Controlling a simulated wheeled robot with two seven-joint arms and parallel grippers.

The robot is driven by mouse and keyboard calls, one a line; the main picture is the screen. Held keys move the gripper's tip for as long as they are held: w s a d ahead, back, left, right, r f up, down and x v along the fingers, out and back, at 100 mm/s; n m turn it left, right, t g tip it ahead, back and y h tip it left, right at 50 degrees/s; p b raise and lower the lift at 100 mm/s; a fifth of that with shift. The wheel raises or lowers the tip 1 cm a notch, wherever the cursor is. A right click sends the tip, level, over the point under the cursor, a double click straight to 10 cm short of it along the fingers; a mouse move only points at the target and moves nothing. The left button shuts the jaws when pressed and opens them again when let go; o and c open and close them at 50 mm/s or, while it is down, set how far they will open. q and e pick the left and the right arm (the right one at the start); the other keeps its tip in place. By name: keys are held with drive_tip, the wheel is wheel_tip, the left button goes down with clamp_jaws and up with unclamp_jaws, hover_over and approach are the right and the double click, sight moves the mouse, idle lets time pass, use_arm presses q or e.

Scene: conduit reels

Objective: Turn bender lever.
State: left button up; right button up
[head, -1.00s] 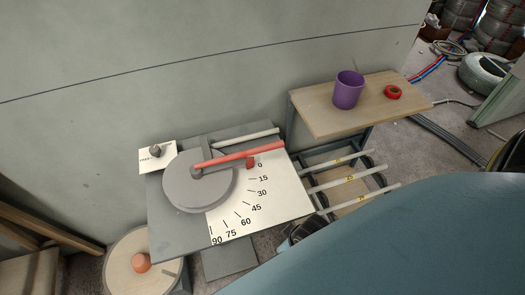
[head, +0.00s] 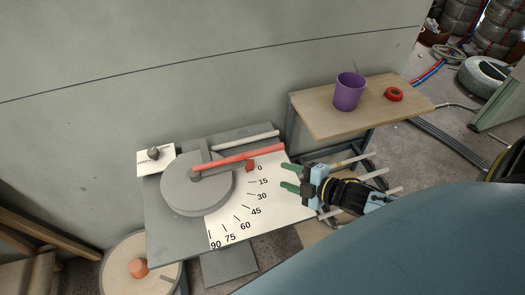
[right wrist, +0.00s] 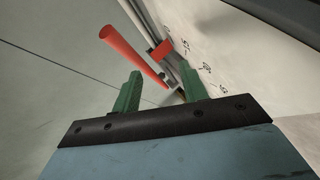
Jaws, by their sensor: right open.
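The bender (head: 196,184) is a grey plate with a round grey disc and a white angle scale (head: 235,222) marked 0 to 90. Its red lever (head: 239,158) points right from the disc, near the 0 mark, above a small red block (head: 250,168). My right gripper (head: 289,179) is open, with green fingers over the right edge of the bender, just below and right of the lever's end, apart from it. In the right wrist view the red lever (right wrist: 130,54) shows beyond and between the open green fingers (right wrist: 162,90). My left gripper is not in view.
A wooden side table (head: 325,112) with a purple cup (head: 349,92) and a red tape roll (head: 394,94) stands to the right. A rack with pale rods (head: 384,173) is below it. A round-topped stool with an orange knob (head: 138,268) is at lower left. The wall is close behind.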

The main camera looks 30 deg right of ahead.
sight(267, 153)
drive_tip(key=d+n+y, duration=0.1)
drive_tip(key=d+r+n+y, duration=0.1)
drive_tip(key=d+n, duration=0.1)
drive_tip(key=d+r+n+y, duration=0.1)
drive_tip(key=shift+d+n+t, duration=0.2)
drive_tip(key=shift+n+t, duration=0.1)
drive_tip(key=shift+t, duration=0.1)
drive_tip(key=shift+d+r+n+y, duration=0.3)
drive_tip(key=shift+r+n, duration=0.05)
drive_tip(key=shift+n, duration=0.15)
drive_tip(key=b+x, duration=0.2)
drive_tip(key=x, duration=1.1)
drive_tip(key=shift+w+a+r, duration=0.1)
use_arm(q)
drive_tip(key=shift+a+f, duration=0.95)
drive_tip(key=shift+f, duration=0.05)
use_arm(e)
drive_tip(key=shift+c, duration=0.9)
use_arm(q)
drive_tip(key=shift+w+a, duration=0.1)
use_arm(e)
clamp_jaws()
